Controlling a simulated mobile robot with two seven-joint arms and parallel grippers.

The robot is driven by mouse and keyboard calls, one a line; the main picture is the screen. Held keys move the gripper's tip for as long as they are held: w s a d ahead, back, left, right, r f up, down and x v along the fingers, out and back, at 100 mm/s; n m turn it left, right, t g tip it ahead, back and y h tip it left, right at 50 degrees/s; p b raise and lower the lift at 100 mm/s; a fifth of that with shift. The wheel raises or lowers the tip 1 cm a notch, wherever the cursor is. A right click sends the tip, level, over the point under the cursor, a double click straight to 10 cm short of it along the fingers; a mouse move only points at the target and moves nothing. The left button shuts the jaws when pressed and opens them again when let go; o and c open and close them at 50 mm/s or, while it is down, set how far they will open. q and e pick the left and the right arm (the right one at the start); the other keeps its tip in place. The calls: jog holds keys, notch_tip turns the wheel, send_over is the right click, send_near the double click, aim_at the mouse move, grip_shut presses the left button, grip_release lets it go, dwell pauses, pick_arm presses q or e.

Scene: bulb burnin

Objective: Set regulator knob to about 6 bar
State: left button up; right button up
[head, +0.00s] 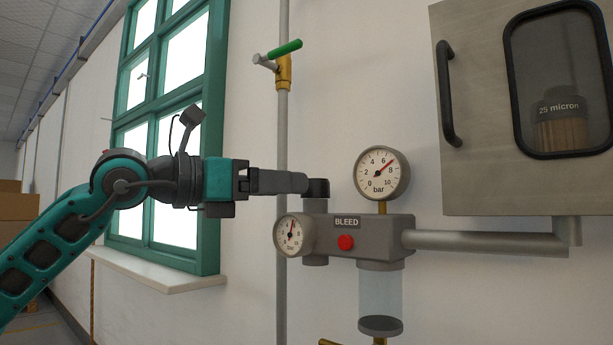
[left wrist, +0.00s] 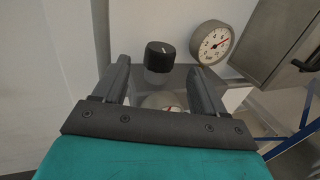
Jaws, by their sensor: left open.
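The black regulator knob (head: 318,188) stands on top of the grey regulator body (head: 375,232). It also shows in the left wrist view (left wrist: 159,56), with a pale mark on its top. The upper round gauge (head: 381,173) has its needle between 6 and 8, near 7 bar. My left gripper (head: 304,184) comes in level from the left, its fingers at the knob's height. In the left wrist view its fingers (left wrist: 159,68) are spread, one on each side of the knob's line, with the knob just ahead; contact cannot be told. My right gripper is out of view.
A smaller gauge (head: 294,235) faces out below the fingers. A red bleed button (head: 346,242) is on the body's front, above a clear bowl (head: 380,293). A vertical pipe (head: 283,130) with a green-handled valve (head: 285,49) runs behind. A metal cabinet (head: 470,190) hangs right.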

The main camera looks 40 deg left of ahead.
aim_at(305, 198)
pick_arm(q)
jog(key=shift+x, duration=2.65)
jog(key=shift+c, duration=0.2)
jog(key=c, duration=1)
jog(key=shift+w+a+m+g+h+p, duration=0.1)
jog(key=shift+m+g+h+p, duration=0.45)
jog(key=shift+m+g+h, duration=0.5)
jog(key=shift+m+h, duration=0.45)
jog(key=shift+h, duration=0.5)
jog(key=o, duration=0.7)
jog(key=shift+c, duration=0.2)
jog(key=o, duration=0.4)
